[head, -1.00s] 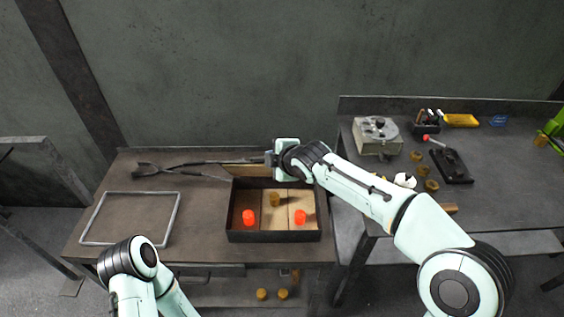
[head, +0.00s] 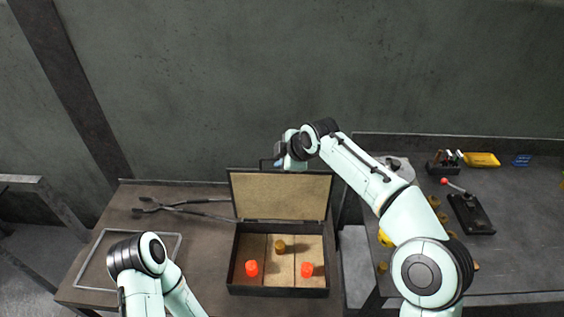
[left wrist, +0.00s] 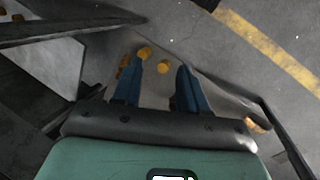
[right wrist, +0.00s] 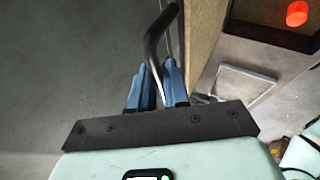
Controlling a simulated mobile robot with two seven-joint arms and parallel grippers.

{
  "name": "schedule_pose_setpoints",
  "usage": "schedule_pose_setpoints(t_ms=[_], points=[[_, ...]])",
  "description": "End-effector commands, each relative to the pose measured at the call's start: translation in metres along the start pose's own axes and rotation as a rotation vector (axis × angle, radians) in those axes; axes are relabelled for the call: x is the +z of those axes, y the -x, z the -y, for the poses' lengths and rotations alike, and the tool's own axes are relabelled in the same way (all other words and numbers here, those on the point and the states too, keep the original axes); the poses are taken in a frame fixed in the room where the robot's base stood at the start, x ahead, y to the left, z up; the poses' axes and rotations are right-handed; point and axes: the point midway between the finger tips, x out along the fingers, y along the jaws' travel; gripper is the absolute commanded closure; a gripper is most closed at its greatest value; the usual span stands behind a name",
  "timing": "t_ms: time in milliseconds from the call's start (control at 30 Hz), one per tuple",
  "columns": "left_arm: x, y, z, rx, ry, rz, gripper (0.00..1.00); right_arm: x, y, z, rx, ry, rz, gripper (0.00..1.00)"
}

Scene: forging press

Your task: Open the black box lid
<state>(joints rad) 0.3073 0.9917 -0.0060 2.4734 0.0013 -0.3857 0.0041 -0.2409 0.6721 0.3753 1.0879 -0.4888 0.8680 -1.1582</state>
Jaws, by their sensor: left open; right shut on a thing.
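The black box (head: 278,291) stands on the brown workbench. Its lid (head: 282,195) stands raised at the back edge, with the pale inner face toward me. Two red pieces (head: 252,268) (head: 307,269) and a brass-coloured piece (head: 280,246) lie in the box's compartments. My right gripper (head: 277,163) is at the lid's top edge. In the right wrist view it is shut on the lid's dark curved handle (right wrist: 158,45). My left gripper (left wrist: 160,75) is open and empty in the left wrist view; its fingers are not in the head view.
Long tongs (head: 180,207) and a grey rectangular frame (head: 95,262) lie on the bench left of the box. The right bench holds a black lever device (head: 470,213), a yellow item (head: 482,159) and small parts. The wall is behind.

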Motion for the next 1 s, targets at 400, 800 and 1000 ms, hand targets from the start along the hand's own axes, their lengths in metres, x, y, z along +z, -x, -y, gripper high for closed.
schedule_pose_setpoints(t_ms=[400,800,1000], points=[[-0.002,0.0015,-0.0013,0.001,-0.001,-0.002,0.57,0.0035,-0.0064,-0.0011,-0.03,-0.009,0.005,1.0],[-0.002,0.0015,-0.0012,0.001,-0.001,-0.002,0.57,0.0033,-0.007,-0.0001,-0.033,-0.009,0.005,0.63],[-0.0013,0.0009,-0.0008,0.001,-0.001,-0.002,0.57,0.0034,-0.0014,0.0,-0.033,-0.009,0.005,0.63]])
